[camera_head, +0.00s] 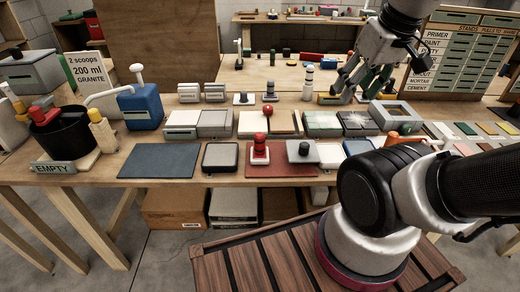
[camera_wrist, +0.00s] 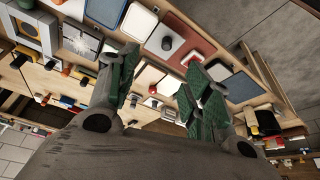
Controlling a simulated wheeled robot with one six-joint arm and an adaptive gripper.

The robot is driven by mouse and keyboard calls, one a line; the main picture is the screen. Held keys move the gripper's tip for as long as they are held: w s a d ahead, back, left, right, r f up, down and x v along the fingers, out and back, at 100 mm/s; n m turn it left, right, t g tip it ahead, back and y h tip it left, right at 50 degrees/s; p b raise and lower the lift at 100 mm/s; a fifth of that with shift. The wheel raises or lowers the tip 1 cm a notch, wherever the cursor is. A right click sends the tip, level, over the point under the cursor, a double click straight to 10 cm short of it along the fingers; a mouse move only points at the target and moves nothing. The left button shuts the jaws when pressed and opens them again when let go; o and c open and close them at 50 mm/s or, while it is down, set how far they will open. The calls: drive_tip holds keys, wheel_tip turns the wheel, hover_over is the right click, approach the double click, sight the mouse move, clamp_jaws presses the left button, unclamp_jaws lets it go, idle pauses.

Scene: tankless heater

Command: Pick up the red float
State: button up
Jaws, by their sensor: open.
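A red-knobbed piece (camera_head: 260,148), which looks like the red float, stands upright on a pale base at the left of a red mat (camera_head: 285,169) on the long wooden bench. A grey block with a dark knob (camera_head: 302,152) sits to its right on the same mat. My gripper (camera_head: 358,88) is open and empty, raised over the back right of the bench, well apart from the red piece. In the wrist view my spread fingers (camera_wrist: 163,66) hang above the bench. The red mat (camera_wrist: 207,41) shows there, and a finger partly hides a small red shape beside it.
A dark blue mat (camera_head: 160,161) and a dark-rimmed tray (camera_head: 220,157) lie left of the red mat. Tiles and blocks crowd the bench behind. A black bucket (camera_head: 68,140) stands far left, a labelled rack (camera_head: 462,55) at back right.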

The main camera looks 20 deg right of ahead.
drive_tip(key=shift+o, duration=0.3)
drive_tip(key=shift+w, duration=0.15)
drive_tip(key=m+g, duration=0.4)
drive_tip(key=m, duration=1.4)
hover_over(260, 145)
drive_tip(key=w, duration=0.2)
wheel_tip(260, 145, down, 18)
drive_tip(key=shift+d+f, duration=0.1)
drive_tip(key=shift+f, duration=0.05)
drive_tip(key=shift+m, duration=0.3)
drive_tip(key=f, duration=0.8)
drive_tip(key=shift+s+d, duration=0.15)
drive_tip(key=shift+s, duration=0.05)
drive_tip(key=shift+r, duration=0.1)
clamp_jaws()
